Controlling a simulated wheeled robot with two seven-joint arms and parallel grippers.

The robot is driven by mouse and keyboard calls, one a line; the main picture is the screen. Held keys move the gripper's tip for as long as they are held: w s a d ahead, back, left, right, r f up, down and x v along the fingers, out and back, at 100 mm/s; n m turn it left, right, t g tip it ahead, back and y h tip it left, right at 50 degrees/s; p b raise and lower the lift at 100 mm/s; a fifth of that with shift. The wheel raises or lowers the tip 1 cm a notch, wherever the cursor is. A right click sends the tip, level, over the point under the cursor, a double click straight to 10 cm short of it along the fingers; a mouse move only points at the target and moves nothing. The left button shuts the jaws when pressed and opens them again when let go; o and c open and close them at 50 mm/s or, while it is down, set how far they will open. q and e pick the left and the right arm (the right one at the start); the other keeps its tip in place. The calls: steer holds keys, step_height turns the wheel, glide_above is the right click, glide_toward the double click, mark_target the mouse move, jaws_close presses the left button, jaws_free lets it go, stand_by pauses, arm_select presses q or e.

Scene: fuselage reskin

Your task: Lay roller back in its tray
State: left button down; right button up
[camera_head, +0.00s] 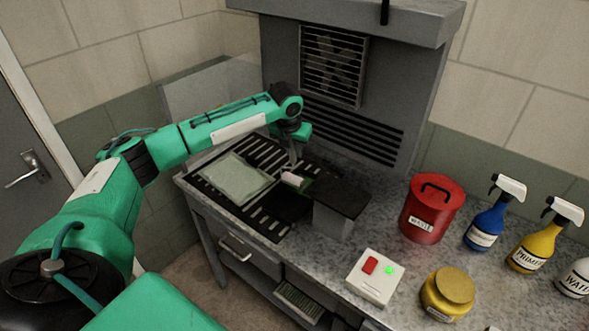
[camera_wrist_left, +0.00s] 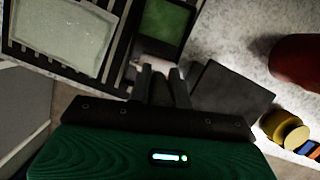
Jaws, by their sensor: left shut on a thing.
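The roller (camera_head: 292,179) has a pale, whitish cylinder and shows just below my left gripper (camera_head: 296,158). In the left wrist view the roller (camera_wrist_left: 156,70) lies across the tips of the left gripper's fingers (camera_wrist_left: 163,78), which are shut on it. Its handle is mostly hidden by the fingers. A dark-rimmed green patch (camera_wrist_left: 166,22) lies beside the roller, and I cannot tell whether this is its tray. The roller is over the bench between the slotted grate and a dark-topped grey block (camera_head: 335,214). I cannot tell whether it touches anything below. My right gripper is not in view.
A pale sheet (camera_head: 234,178) lies on the black slotted grate (camera_head: 268,222). A red waste bin (camera_head: 430,215), a switch box (camera_head: 372,278), a yellow jar (camera_head: 447,292) and several spray bottles (camera_head: 486,216) stand to the right. A vented grey hood (camera_head: 350,90) rises behind.

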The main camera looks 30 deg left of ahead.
mark_target(294, 160)
arm_select(q)
step_height(294, 160, down, 4)
steer(key=shift+f+p, duration=0.1)
steer(key=shift+p, duration=0.4)
step_height(294, 160, down, 4)
steer(key=shift+p, duration=0.7)
steer(key=shift+f, duration=0.45)
steer(key=c, duration=1.3)
jaws_free()
